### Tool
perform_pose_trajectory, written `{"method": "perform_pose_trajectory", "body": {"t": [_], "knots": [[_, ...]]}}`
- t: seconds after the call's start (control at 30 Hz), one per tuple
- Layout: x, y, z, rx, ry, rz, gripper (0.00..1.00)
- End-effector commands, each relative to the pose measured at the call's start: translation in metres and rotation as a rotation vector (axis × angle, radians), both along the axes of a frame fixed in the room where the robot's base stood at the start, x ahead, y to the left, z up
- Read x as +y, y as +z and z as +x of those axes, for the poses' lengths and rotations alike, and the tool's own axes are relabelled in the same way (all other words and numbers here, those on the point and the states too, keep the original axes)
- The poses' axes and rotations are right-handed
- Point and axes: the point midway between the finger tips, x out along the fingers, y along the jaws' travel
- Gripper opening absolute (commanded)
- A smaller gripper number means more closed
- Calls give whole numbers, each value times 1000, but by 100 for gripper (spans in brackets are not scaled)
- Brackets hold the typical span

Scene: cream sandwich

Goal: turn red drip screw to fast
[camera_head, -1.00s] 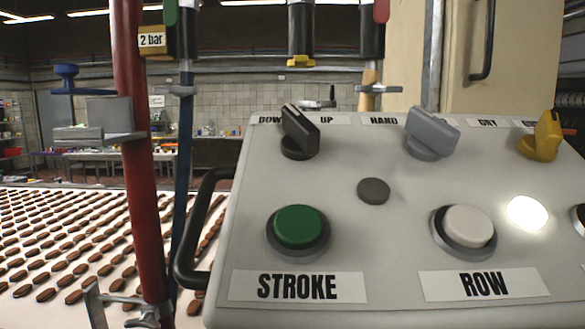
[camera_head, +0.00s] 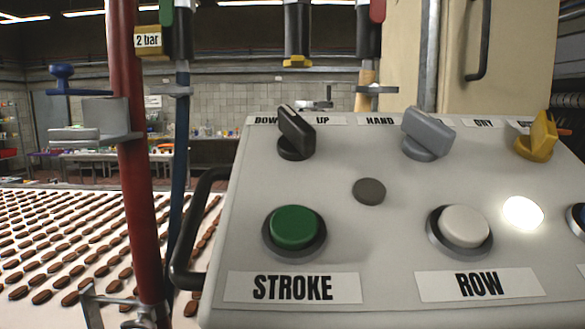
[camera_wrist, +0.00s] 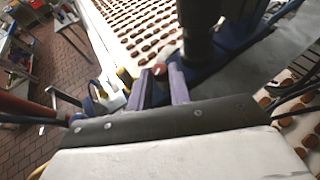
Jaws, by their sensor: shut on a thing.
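In the wrist view, my gripper (camera_wrist: 160,80) shows as two purple fingers reaching away from the camera. A small red knob, which looks like the red drip screw (camera_wrist: 159,69), sits between the fingertips, and the fingers are shut on it. Its markings and any fast or slow label are too small to read. A dark upright cylinder (camera_wrist: 197,30) stands just right of the fingertips. My gripper is not in the head view.
A grey control panel (camera_head: 400,270) with a green button (camera_head: 294,227), a white button (camera_head: 464,226) and switches fills the right of the head view. A red pipe (camera_head: 135,180) stands left of it. Behind is a white belt with rows of brown pieces (camera_head: 60,245).

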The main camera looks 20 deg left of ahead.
Motion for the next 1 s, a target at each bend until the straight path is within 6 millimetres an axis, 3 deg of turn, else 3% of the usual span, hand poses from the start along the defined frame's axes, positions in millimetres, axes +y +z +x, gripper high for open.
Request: {"method": "perform_pose_trajectory", "body": {"t": [0.73, 0.77, 0.8, 1.0], "knots": [[-1, 1, 1, -1, 50, 1, 0], [-1, 1, 1, -1, 50, 1, 23], [-1, 1, 1, -1, 50, 1, 29], [-1, 0, 2, -1, 50, 0, 29]]}}
